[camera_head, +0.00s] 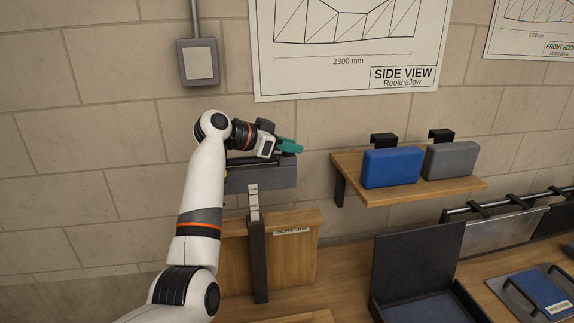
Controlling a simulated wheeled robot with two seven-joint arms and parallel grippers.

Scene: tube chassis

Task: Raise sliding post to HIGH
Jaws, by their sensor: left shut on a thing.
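The sliding post (253,204) is a slim light upright with small printed marks that rises out of a dark outer column (258,262). The print is too small to read surely. A grey block-like head (262,178) sits at the top of the post. My left gripper (286,146), with teal fingers, reaches in from the left at the head's upper right side and is shut on it. The exact contact is partly hidden by the gripper and the head. My right gripper is out of view.
A wooden panel (300,258) with a label stands behind the column. A wooden wall shelf (410,194) with a blue case (392,167) and a grey case (450,160) is to the right. A dark open box (417,262) stands on the bench at right.

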